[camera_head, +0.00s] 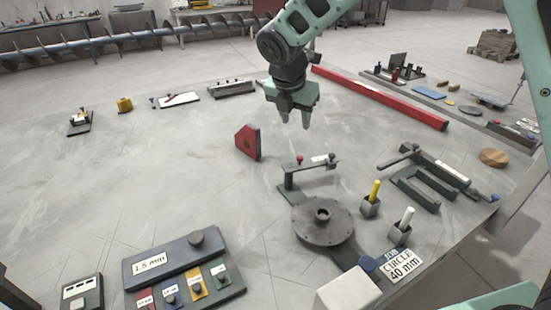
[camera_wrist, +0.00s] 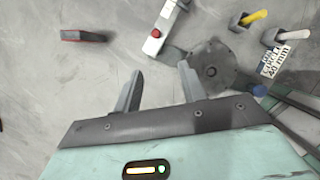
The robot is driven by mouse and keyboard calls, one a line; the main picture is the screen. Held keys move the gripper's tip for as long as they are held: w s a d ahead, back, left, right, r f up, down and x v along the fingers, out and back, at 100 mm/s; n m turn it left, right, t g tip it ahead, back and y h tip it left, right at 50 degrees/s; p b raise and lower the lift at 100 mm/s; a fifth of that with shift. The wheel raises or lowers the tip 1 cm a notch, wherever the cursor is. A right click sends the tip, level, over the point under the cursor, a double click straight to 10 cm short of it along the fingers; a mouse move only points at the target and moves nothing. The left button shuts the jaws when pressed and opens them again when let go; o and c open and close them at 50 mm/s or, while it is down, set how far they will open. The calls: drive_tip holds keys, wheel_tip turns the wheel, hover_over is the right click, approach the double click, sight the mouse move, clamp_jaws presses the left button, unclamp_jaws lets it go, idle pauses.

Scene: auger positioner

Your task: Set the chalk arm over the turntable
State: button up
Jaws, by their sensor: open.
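The turntable (camera_head: 323,222) is a dark round disc with a raised hub, near the front of the table. It also shows in the wrist view (camera_wrist: 212,66), right of my fingers. The chalk arm (camera_head: 311,168) is a thin grey bar with a red knob at its left end, behind the disc and beside it rather than over it. In the wrist view its pale bar with the red knob (camera_wrist: 153,40) shows above my fingers. My gripper (camera_head: 295,121) is open and empty, pointing down above the table, behind the chalk arm. Nothing sits between its fingers (camera_wrist: 160,68).
A red wedge block (camera_head: 248,142) stands left of the chalk arm. Holders with a yellow stick (camera_head: 374,190) and a white stick (camera_head: 406,218) stand right of the turntable, near a "CIRCLE 40 mm" card (camera_head: 403,265). A button panel (camera_head: 184,268) is front left. The left-middle table is clear.

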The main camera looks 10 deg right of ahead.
drive_tip(key=p, duration=0.2)
approach(300, 157)
drive_tip(key=shift+n, duration=0.4)
drive_tip(key=x, duration=0.8)
drive_tip(key=shift+f, duration=0.1)
clamp_jaws()
